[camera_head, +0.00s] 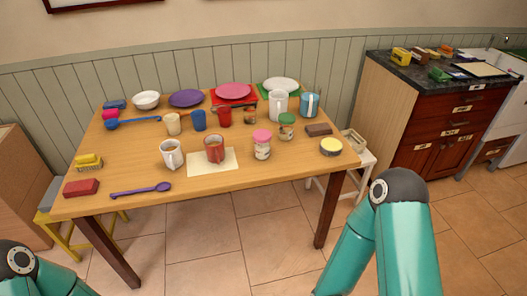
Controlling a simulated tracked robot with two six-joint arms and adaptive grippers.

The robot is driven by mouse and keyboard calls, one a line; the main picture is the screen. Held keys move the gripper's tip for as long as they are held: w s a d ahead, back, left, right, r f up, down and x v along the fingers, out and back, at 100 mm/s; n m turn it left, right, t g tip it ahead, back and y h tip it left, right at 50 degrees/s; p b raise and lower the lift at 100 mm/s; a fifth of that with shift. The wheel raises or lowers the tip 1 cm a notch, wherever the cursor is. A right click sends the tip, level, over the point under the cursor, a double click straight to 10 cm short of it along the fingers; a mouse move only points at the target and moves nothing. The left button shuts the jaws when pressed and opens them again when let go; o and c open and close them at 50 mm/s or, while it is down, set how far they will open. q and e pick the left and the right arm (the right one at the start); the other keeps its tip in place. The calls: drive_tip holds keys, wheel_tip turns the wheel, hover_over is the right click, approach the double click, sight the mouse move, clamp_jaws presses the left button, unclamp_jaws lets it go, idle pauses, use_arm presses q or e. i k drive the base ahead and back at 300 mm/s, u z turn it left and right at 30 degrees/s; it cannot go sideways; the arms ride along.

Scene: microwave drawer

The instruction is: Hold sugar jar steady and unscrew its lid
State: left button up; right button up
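A jar with a pink lid (262,146) stands upright on the wooden table (125,180), right of the middle. A jar with a green lid (286,127) stands just behind and to its right. Both lids are on. The labels are too small to read, so I cannot tell which one is the sugar jar. Neither gripper is in view. Only teal links of my arms show, at the bottom left and bottom right, apart from the table.
A red mug (214,149) on a pale mat (230,162) and a white mug (172,154) stand left of the jars. A white pitcher (278,104) is behind them. A round yellow-topped tin (331,147) and a brown block (319,130) lie right. The table's front edge is mostly clear.

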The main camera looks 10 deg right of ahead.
sight(262, 152)
drive_tip(key=i, duration=1.2)
drive_tip(key=z, duration=0.6)
